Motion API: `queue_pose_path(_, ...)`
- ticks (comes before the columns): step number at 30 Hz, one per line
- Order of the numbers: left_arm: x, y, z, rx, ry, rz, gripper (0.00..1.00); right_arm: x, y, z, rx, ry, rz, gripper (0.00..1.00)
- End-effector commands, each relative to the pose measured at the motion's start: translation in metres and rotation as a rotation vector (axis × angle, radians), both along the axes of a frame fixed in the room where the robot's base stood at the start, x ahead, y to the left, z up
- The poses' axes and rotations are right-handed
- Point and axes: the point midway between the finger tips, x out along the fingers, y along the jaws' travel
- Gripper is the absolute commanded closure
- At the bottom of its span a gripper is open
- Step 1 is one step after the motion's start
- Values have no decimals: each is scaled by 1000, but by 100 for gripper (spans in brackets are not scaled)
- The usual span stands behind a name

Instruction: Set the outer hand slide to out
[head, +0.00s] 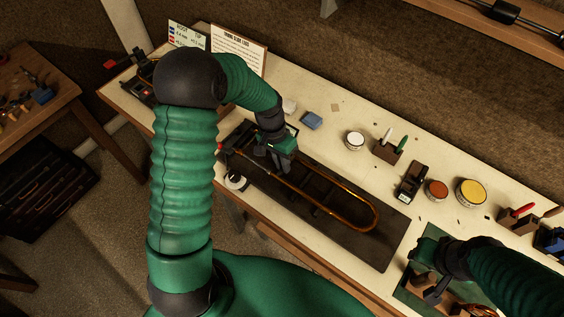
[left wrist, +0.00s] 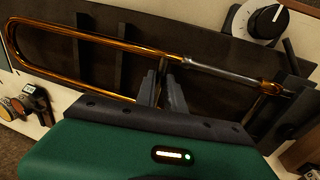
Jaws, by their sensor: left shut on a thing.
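The outer hand slide (head: 376,215) is a long brass U lying along a dark board (head: 385,248). Its bend points toward the lower right in the head view. In the left wrist view the brass slide (left wrist: 95,84) runs to the left. A bare silver inner tube (left wrist: 215,75) shows between its end and a brass fitting (left wrist: 270,87) at the right. My left gripper (head: 277,160) is shut on the slide near its open end; its dark fingers (left wrist: 165,88) show in the wrist view. My right gripper (head: 430,288) is over a green mat; its jaw state is unclear.
A white dial with a black knob (left wrist: 268,20) stands beside the board. The board beyond the bend is clear.

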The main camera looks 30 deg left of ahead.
Motion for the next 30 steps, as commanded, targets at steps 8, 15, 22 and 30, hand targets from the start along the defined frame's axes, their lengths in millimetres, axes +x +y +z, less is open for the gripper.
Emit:
queue_pose_path(8,2,3,1,5,-7,3,100,0,0,0,0,0,-1,64)
queue_pose_path(15,2,3,1,4,-7,2,100,0,0,0,0,0,0,64)
queue_pose_path(22,3,2,1,4,-7,2,100,0,0,0,0,0,-1,64)
queue_pose_path(30,-4,-47,2,1,-5,-5,100,0,0,5,0,0,0,64)
